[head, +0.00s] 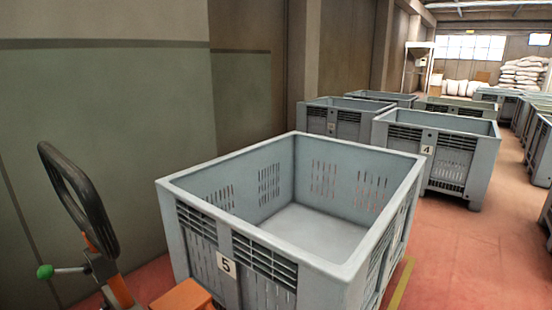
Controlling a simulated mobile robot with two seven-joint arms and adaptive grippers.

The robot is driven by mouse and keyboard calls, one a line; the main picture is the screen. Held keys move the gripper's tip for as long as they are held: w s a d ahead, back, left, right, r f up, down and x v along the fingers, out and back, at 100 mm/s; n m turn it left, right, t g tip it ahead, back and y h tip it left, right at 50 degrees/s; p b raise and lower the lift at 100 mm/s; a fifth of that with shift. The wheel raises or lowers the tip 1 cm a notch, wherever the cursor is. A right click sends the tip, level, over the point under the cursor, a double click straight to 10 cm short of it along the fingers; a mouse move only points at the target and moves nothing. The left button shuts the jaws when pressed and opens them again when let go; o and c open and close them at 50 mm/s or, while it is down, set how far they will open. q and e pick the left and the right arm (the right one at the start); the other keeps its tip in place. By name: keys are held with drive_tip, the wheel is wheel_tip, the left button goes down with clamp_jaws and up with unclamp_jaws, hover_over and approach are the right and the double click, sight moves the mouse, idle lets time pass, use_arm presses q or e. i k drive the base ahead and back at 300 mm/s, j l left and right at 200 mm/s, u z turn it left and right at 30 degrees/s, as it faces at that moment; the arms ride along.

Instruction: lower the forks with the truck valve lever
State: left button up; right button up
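The truck's black loop handle (77,198) stands at the lower left on an orange shaft (119,290). The valve lever (66,270) is a thin metal rod with a green knob (45,272) at its left end, below the loop. An orange part of the truck (181,296) shows at the bottom edge, close against crate 5 (228,268). The forks are hidden, so their height cannot be told. Neither of my grippers is in view.
Crate 5 is grey and empty inside as far as I see. Crate 4 (455,180) and other grey crates (341,121) stand behind. A green and beige wall (110,130) runs along the left. Red floor (448,255) is free at right, with a yellow line (398,288).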

sight(45, 273)
drive_tip(key=u, duration=1.45)
